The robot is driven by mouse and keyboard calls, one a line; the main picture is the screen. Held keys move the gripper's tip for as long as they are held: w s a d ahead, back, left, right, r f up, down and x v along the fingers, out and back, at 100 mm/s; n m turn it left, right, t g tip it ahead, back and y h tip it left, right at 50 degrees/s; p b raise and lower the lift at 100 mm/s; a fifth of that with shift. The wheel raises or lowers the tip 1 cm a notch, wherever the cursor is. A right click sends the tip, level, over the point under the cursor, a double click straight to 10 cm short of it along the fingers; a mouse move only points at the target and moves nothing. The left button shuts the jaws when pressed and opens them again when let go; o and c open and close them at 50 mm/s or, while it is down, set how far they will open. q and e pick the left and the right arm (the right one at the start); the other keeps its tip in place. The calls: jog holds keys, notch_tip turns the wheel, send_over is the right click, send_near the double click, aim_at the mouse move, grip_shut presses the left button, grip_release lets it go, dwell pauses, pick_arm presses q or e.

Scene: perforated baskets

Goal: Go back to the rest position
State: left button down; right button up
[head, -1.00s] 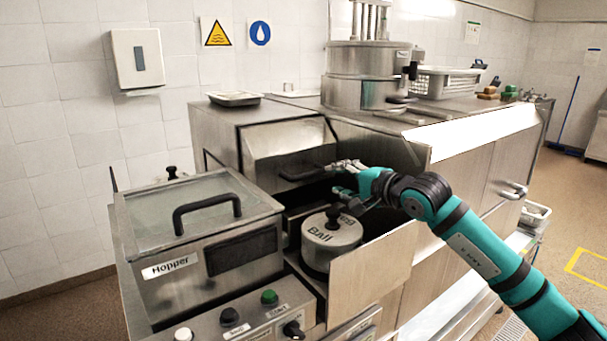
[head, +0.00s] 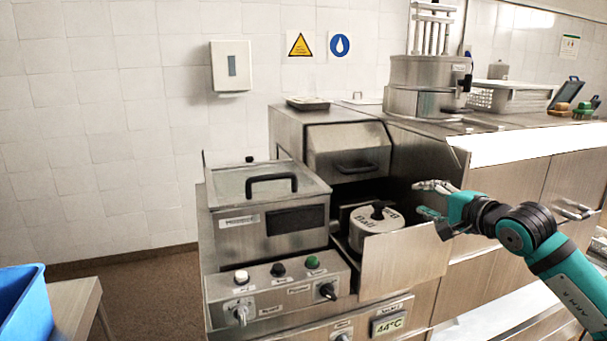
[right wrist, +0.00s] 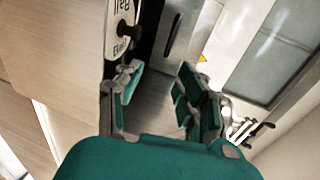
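My right gripper (head: 431,198) is open and empty in the head view, to the right of the lidded metal pot (head: 374,228) marked "Ball". It is apart from the pot and from the flap with the black handle (head: 357,168) above it. In the right wrist view the two teal fingers (right wrist: 158,95) are spread with nothing between them. The pot's lid (right wrist: 118,28) shows there at the upper left, beyond the fingers. My left gripper is in neither view.
A metal hopper box (head: 236,239) with a lid stands left of the pot. A control panel (head: 283,287) sits below it. A metal front panel (head: 404,262) stands near my right gripper. A blue bin (head: 22,305) is at the lower left. Floor shows between bin and machine.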

jog(key=s+a+m+t+y, duration=0.3)
jog(key=s+a+m+y, duration=0.7)
jog(key=a, duration=0.3)
jog(key=s+d+f+n+h, duration=0.35)
jog(key=f+n+h, duration=0.35)
jog(key=n, duration=0.5)
jog(key=s+d+f+n+g+h, duration=0.15)
jog(key=d+f+n+h, duration=0.4)
jog(key=n, duration=0.65)
jog(key=s+d+f+n+h, duration=0.4)
jog(key=f+n+h, duration=0.3)
jog(key=n, duration=0.5)
jog(key=s+a+f+m+g+y, duration=0.25)
jog(key=s+f+m+g, duration=0.3)
jog(key=s+f, duration=0.55)
jog(key=s+a+f+m+g+y, duration=0.25)
jog(key=s+f+m+g, duration=0.4)
jog(key=s, duration=0.75)
notch_tip(320, 180, down, 29)
jog(key=s+n+g, duration=0.1)
jog(key=n+g, duration=0.1)
jog(key=s+d+f+g, duration=0.1)
jog(key=s+d+f, duration=0.1)
jog(key=s+f, duration=1.3)
jog(key=shift+s+d+f+h, duration=0.2)
jog(key=shift+s+h, duration=0.25)
jog(key=shift+s, duration=0.3)
